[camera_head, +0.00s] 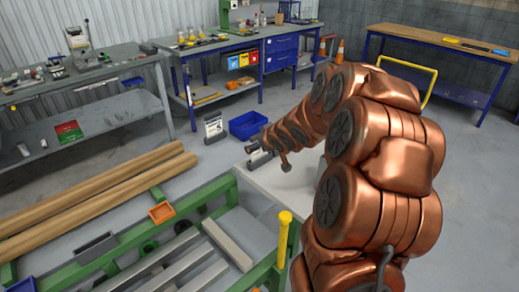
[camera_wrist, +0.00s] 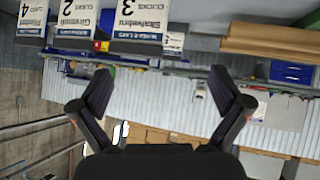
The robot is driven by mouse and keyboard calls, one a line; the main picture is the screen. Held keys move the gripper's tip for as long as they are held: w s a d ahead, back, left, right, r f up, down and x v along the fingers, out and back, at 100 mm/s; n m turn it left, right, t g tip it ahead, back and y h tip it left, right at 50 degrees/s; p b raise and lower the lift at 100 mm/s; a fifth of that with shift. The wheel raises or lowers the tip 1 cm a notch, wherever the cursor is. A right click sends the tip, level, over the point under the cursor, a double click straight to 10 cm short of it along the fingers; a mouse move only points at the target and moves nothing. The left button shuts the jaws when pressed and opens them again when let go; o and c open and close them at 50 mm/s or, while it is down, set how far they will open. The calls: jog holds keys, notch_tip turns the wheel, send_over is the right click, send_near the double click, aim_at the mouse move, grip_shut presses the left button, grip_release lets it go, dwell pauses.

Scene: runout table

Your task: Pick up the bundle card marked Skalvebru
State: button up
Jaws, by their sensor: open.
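In the wrist view, which is upside down, the card reading Skalvebru (camera_wrist: 138,18) shows at the top edge, with "CLICKS" and a 3; the picture edge cuts it off. To its left are a similar card with a 2 (camera_wrist: 80,15) and one with a 4 (camera_wrist: 29,14). My gripper (camera_wrist: 160,78) is open, with nothing between its fingers; the cards are apart from it, beyond the fingertips. In the head view, my gripper (camera_head: 262,152) is over the pale table top. A white card (camera_head: 213,127) stands left of it; its text is too small to read.
A blue bin (camera_head: 247,125) is behind my gripper. Workbenches stand along the walls. Open floor lies at the right.

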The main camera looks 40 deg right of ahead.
jog(key=shift+w+d+f+n+t+y+b, duration=0.7)
jog(key=shift+d+f+t+y, duration=1)
jog(key=shift+d+t+y, duration=1.2)
jog(key=shift+h, duration=0.7)
jog(key=shift+d+f+p+x, duration=0.2)
jog(key=shift+p+x, duration=0.6)
jog(key=shift+x, duration=1.05)
jog(key=shift+d+f+p+x, duration=0.15)
jog(key=shift+p+x, duration=0.6)
jog(key=shift+x, duration=1.15)
jog(key=shift+r, duration=0.1)
jog(key=shift+g, duration=0.3)
jog(key=c, duration=0.8)
